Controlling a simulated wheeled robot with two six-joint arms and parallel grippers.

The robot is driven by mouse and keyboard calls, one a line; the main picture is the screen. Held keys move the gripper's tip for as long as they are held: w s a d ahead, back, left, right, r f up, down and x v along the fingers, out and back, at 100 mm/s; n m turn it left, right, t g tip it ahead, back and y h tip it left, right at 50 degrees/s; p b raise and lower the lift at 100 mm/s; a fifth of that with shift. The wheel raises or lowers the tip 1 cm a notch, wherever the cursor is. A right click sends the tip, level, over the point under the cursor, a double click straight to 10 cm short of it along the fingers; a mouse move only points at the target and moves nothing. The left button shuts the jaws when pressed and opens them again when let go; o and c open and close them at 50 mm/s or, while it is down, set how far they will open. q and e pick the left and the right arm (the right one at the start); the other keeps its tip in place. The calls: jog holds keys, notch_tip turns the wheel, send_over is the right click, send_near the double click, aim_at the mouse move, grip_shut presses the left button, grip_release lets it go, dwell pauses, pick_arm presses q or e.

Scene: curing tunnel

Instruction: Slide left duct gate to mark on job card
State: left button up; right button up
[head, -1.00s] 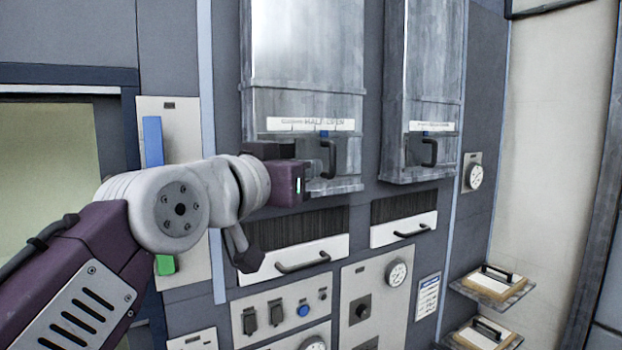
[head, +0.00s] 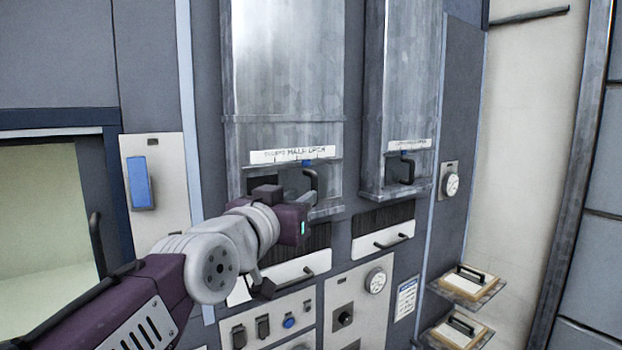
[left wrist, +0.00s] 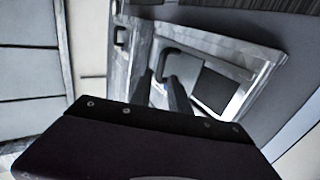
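The left duct (head: 287,70) is a tall grey metal box with a white scale strip (head: 293,154) whose lettering seems to include "HALF OPEN". Below the strip is its gate, with a blue pointer (head: 306,163) right of the strip's middle and a black handle (head: 313,182). My left gripper (head: 311,197) is just below and in front of this handle. In the left wrist view its two dark fingers (left wrist: 163,92) are apart, close to the black handle (left wrist: 183,57); contact cannot be told. A small blue-topped card (head: 405,298) hangs lower right, its text unreadable. My right gripper is out of view.
The right duct (head: 401,80) has a similar strip and black handle (head: 407,170). White drawers with bar handles and a control panel (head: 345,295) lie below the ducts. Clipboards (head: 468,283) lie on small shelves at right. A dial (head: 451,185) is on the wall.

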pick_arm(q)
jog(key=p+x, duration=0.1)
jog(key=x, duration=0.5)
jog(key=shift+w, duration=0.2)
grip_shut()
dwell(1.0)
